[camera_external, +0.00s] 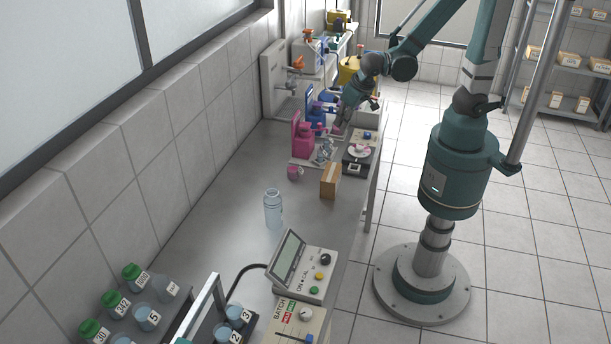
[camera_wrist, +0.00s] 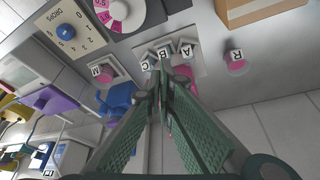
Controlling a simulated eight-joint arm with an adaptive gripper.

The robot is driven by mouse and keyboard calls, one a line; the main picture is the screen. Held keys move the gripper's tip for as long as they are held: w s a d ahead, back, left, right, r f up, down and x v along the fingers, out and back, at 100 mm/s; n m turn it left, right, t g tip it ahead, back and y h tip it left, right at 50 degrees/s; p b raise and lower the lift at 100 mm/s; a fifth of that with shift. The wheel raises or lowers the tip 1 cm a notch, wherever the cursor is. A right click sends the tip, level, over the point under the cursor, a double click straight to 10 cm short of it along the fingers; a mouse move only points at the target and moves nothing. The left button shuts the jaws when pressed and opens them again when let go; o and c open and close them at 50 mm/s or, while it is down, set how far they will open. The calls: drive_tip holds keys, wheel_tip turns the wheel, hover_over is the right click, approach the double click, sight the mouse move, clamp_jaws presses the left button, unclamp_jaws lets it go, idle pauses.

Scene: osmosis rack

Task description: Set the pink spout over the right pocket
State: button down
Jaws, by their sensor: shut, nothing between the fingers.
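A pink dispenser-like unit (camera_external: 302,138) stands on a plate on the bench in the external view. Its spout cannot be told apart clearly at this size. In the wrist view part of a pink piece (camera_wrist: 185,73) shows behind my fingers. Small labelled pieces A (camera_wrist: 186,50), B and C (camera_wrist: 146,63) sit in a row on the grey plate (camera_wrist: 208,62). Which spot is the right pocket is not clear. My gripper (camera_external: 340,128) is shut and empty, pointing down just right of the pink unit. In the wrist view its fingertips (camera_wrist: 165,66) are together near the row.
A blue unit (camera_external: 315,112) stands just behind the pink one. A pink cup R (camera_wrist: 237,64) and a cup M (camera_wrist: 103,72) flank the row. A pink-and-white dial (camera_external: 357,153) and a cardboard box (camera_external: 330,181) are close by. The bench around the bottle (camera_external: 273,208) is fairly clear.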

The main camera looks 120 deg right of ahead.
drive_tip(key=shift+p+v, duration=0.35)
drive_tip(key=shift+v, duration=2.4)
drive_tip(key=shift+s+d, duration=0.15)
drive_tip(key=shift+s, duration=0.05)
drive_tip(key=a+r+n+t+y+b, duration=0.2)
drive_tip(key=a+n, duration=0.5)
drive_tip(key=a, duration=0.4)
drive_tip(key=a+r+n+t+y+b, duration=0.2)
drive_tip(key=a+n+b, duration=0.3)
drive_tip(key=a, duration=0.6)
drive_tip(key=shift+s+a+r+n+t, duration=0.35)
drive_tip(key=shift+r+n+t, duration=0.45)
drive_tip(key=shift+r+n, duration=0.1)
